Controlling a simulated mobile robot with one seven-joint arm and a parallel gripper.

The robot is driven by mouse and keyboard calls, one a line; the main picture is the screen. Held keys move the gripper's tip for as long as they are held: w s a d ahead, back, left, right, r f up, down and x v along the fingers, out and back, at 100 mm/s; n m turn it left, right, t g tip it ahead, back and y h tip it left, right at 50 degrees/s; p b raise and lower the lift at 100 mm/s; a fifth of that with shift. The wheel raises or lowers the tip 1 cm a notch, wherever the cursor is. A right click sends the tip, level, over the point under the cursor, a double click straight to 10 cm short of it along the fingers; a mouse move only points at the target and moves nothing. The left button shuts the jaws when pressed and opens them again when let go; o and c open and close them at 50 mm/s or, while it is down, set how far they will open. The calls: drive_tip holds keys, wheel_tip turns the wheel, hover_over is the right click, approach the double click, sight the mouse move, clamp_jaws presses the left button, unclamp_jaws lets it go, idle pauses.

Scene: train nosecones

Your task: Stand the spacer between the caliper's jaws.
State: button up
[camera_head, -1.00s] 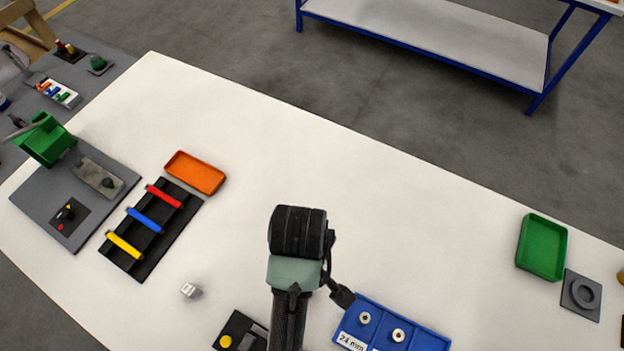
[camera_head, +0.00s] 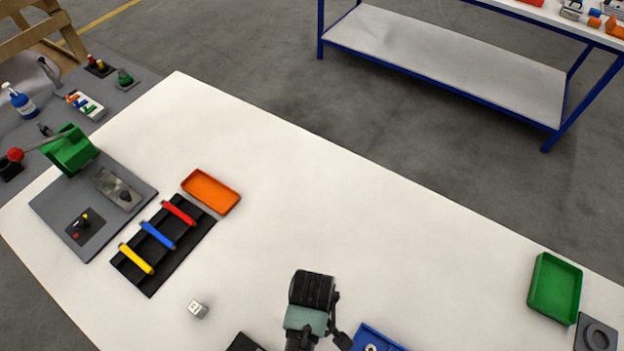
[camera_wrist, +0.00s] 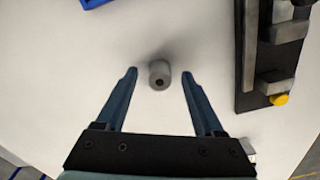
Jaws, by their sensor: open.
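The spacer, a small grey cylinder with a dark hole in its end (camera_wrist: 160,74), shows in the wrist view on the white bench top. My gripper (camera_wrist: 160,73) is open, with one blue finger on each side of the spacer and a visible gap on both sides. I cannot tell how far the fingertips are above the bench. The caliper (camera_wrist: 250,55), a black base with grey jaw blocks and a yellow knob, lies to the right in the wrist view. In the head view only a dark corner of it (camera_head: 243,343) shows, and my arm hides the spacer.
A blue tray (camera_head: 372,340) is partly visible beside my arm. A small silver block (camera_head: 198,309) lies to the left. A black rack (camera_head: 155,250) with coloured bars, an orange tray (camera_head: 210,191) and a green tray (camera_head: 555,288) stand farther off. The bench middle is clear.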

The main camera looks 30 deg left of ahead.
clamp_jaws()
idle(0.3)
